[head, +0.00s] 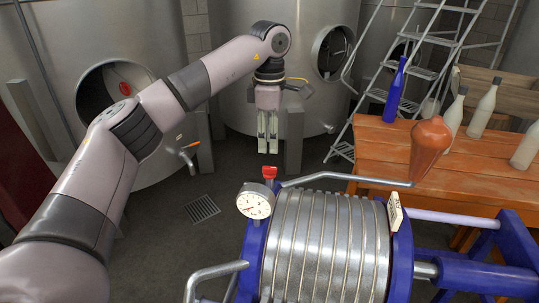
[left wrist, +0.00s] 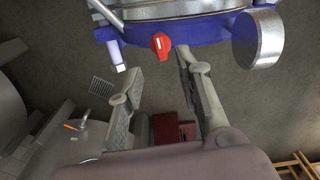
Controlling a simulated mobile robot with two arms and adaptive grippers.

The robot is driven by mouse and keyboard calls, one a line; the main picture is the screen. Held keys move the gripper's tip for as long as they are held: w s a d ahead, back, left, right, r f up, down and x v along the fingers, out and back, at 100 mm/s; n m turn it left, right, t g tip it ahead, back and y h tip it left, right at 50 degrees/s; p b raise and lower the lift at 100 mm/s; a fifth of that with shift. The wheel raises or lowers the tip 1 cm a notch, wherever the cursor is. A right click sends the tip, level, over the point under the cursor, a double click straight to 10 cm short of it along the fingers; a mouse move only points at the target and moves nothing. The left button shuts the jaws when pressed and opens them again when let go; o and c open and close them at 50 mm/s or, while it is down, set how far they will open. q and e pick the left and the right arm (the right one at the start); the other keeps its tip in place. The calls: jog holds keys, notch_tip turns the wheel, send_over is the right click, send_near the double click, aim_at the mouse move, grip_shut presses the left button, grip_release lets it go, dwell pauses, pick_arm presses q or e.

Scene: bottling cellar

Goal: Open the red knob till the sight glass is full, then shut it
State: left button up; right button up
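The red knob (head: 269,173) sits on the blue end plate of the ribbed metal filter, above the round gauge. In the left wrist view the red knob (left wrist: 161,45) shows a white mark, roughly upright in the picture. My left gripper (head: 268,150) points down, just behind and above the knob in the head view. In the left wrist view the left gripper (left wrist: 160,67) is open, its fingers apart with nothing between them; the knob appears beyond the fingertips, apparently untouched. I cannot pick out the sight glass or its level with certainty. My right gripper is not in view.
A pressure gauge (head: 255,201) and a metal pipe (head: 340,178) stand close to the knob. A wooden table (head: 385,142) at the right holds a blue bottle (head: 395,92) and several pale bottles. Steel tanks and a ladder stand behind. Floor at the left is clear.

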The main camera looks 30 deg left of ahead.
pick_arm(q)
notch_tip(320, 180, up, 4)
jog(key=shift+r, duration=0.2)
jog(key=shift+f, duration=0.1)
dwell(0.5)
